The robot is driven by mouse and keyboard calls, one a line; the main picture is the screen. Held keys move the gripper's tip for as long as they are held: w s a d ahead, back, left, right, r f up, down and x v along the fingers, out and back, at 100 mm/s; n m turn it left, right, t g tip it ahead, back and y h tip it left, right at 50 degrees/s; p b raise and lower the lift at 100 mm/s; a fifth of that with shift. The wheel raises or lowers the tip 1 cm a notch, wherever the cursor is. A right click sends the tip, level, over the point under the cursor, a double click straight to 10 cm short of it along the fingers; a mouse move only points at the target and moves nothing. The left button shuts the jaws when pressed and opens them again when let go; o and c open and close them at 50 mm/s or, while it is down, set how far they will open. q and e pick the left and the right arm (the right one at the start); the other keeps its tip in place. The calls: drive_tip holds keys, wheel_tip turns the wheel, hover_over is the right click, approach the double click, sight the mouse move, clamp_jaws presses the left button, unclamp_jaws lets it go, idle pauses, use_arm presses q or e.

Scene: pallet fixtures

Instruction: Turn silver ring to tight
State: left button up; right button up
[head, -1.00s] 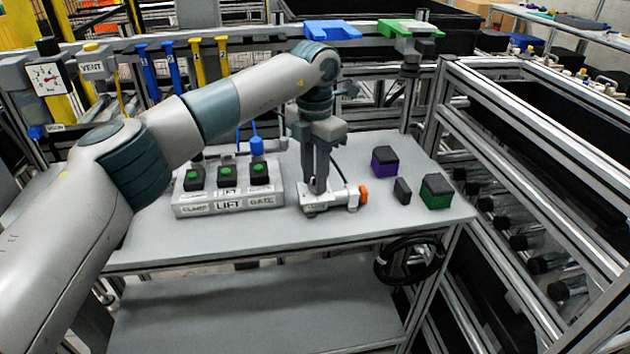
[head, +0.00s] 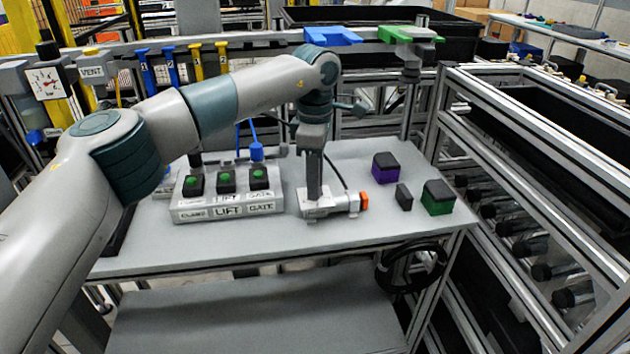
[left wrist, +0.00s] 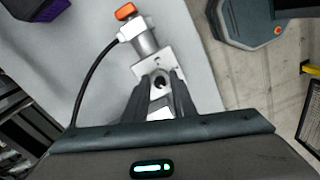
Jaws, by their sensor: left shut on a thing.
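A silver fixture (head: 340,203) with an orange end cap (head: 363,201) lies on the grey table. My left gripper (head: 316,194) points straight down at the fixture's left block. In the left wrist view the fingers (left wrist: 160,88) are shut around a small silver ring (left wrist: 160,78) with a dark centre, on top of the fixture's block (left wrist: 172,68). The fingers hide most of the ring, so I cannot read its tight mark or angle. The orange cap (left wrist: 125,11) and a black cable (left wrist: 88,80) also show there. My right gripper is not in view.
A button box (head: 228,208) with green buttons and labels such as LIFT and GATE stands left of the fixture. A purple-sided block (head: 385,167), a small black block (head: 404,196) and a green-sided block (head: 438,198) stand to the right. The table front (head: 250,245) is clear.

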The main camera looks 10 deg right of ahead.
use_arm(q)
drive_tip(key=shift+m, duration=0.5)
drive_tip(key=o, duration=1)
drive_tip(key=shift+o, duration=0.2)
drive_tip(key=shift+r, duration=0.1)
drive_tip(key=shift+r, duration=0.45)
wheel_tip(320, 180, up, 16)
drive_tip(key=shift+r, duration=0.2)
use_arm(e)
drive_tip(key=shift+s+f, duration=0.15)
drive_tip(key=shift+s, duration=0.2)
